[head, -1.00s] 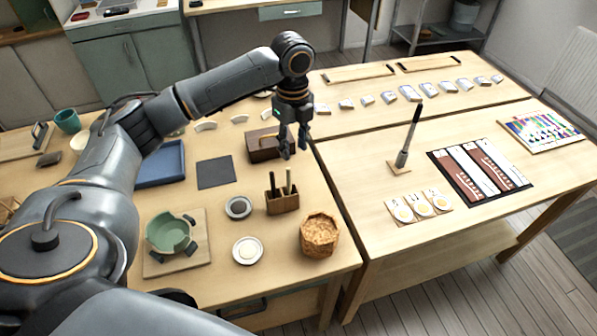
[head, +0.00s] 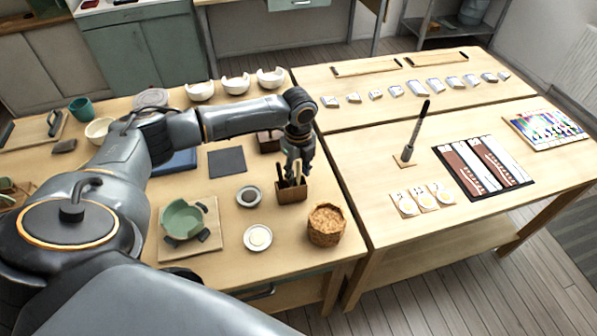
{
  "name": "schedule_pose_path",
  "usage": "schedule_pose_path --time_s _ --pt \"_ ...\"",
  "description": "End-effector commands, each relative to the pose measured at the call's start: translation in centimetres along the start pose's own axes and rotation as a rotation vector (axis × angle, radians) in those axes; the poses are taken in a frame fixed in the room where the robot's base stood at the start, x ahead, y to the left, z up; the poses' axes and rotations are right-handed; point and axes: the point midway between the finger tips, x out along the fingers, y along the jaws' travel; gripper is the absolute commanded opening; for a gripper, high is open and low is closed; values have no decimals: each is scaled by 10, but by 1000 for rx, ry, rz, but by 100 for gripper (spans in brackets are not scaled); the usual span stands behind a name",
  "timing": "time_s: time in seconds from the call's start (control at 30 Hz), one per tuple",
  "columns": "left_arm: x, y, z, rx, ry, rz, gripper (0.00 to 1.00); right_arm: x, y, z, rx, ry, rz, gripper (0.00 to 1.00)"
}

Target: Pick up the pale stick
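A small wooden holder (head: 291,191) with slim upright sticks stands on the left table. A dark stick (head: 280,172) shows at its left side. A paler, thin stick (head: 297,169) seems to stand further right, partly hidden by my gripper. My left gripper (head: 294,174) points down, right at the top of the holder, with its fingers around or just beside the sticks. The view is too small to tell whether the fingers are open or shut, or whether they touch a stick. My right gripper is not in view.
A woven basket (head: 326,226) stands close to the right of the holder. Small round dishes (head: 250,195) and a green bowl (head: 183,220) on a board lie to the left. A dark box (head: 268,141) is behind. A tall brush (head: 414,131) stands on the right table.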

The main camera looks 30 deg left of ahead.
Motion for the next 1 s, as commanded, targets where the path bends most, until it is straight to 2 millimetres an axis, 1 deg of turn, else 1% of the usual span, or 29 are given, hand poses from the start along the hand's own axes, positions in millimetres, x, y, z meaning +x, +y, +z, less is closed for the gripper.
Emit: schedule_pose_path --time_s 0.13,0.17,0.2,0.27,0.3,0.33,0.63,0.73,0.87,1.0 --pt "0 0 0 0 0 0 38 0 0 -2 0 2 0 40" --pt "0 0 0 0 0 0 34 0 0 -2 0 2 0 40" --pt "0 0 0 0 0 0 26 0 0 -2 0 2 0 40" --pt "0 0 0 0 0 0 13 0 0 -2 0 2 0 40" --pt "0 0 0 0 0 0 5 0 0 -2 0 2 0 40" --pt "0 0 0 0 0 0 0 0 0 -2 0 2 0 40" --pt "0 0 0 -1 0 0 0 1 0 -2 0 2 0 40" --pt "-4 -1 0 0 0 -2 0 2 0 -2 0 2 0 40" --pt "-22 -1 0 -1 -1 -5 0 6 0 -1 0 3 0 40" --pt "-51 -1 0 0 -1 -5 0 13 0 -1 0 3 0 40"
